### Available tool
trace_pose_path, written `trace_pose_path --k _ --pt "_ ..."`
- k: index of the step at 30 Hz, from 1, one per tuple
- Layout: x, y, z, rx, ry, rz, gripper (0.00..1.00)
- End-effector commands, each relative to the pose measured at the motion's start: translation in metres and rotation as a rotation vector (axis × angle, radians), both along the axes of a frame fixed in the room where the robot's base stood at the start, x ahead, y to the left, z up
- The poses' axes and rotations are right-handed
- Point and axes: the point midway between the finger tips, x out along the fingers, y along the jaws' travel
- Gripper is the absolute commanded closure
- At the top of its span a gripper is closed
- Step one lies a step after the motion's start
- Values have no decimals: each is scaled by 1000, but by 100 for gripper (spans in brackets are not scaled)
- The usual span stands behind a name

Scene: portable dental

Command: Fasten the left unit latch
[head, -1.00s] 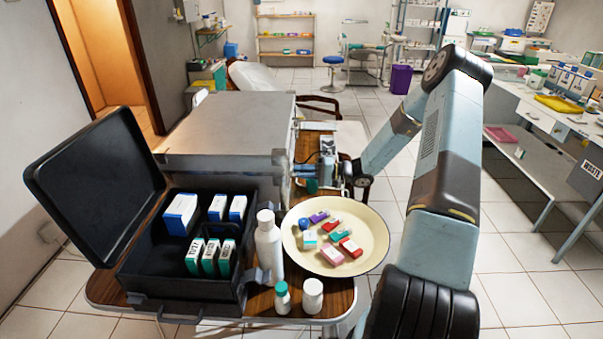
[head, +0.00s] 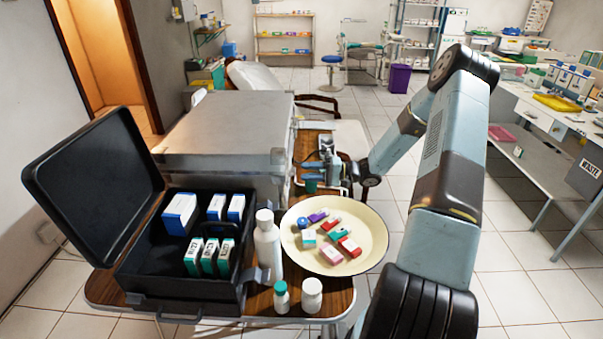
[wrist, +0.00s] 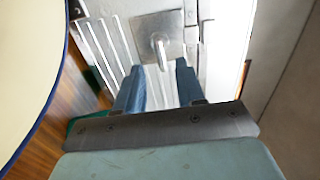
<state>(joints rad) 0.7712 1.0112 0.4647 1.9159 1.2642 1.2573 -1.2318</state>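The grey metal unit (head: 225,135) stands on the wooden table with its side facing my arm. In the wrist view, a latch (wrist: 162,50) shows as a pale upright lever on a square metal plate on the unit's face. My gripper (wrist: 160,72) has its two blue fingers apart, with nothing between them. The latch lies just beyond the fingertips, roughly in line with the gap; whether they touch it cannot be told. In the head view, my gripper (head: 312,178) is at the unit's right side, and the latch cannot be made out there.
A round cream tray (head: 375,235) with several small boxes lies close in front of my gripper. A white bottle (head: 267,250), two small bottles and an open black case (head: 190,285) stand at the table's front. Open floor lies right of the table.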

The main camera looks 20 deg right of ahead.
Motion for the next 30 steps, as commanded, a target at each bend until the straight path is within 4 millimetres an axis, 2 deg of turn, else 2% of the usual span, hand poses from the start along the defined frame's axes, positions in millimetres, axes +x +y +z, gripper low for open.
trace_pose_path --k 9,15,21,30 --pt "-19 -61 -1 -1 0 -3 62" --pt "-28 -89 -2 -1 1 -1 62" --pt "-32 -101 -2 -1 1 0 62" --pt "-33 -103 -2 0 2 0 62"
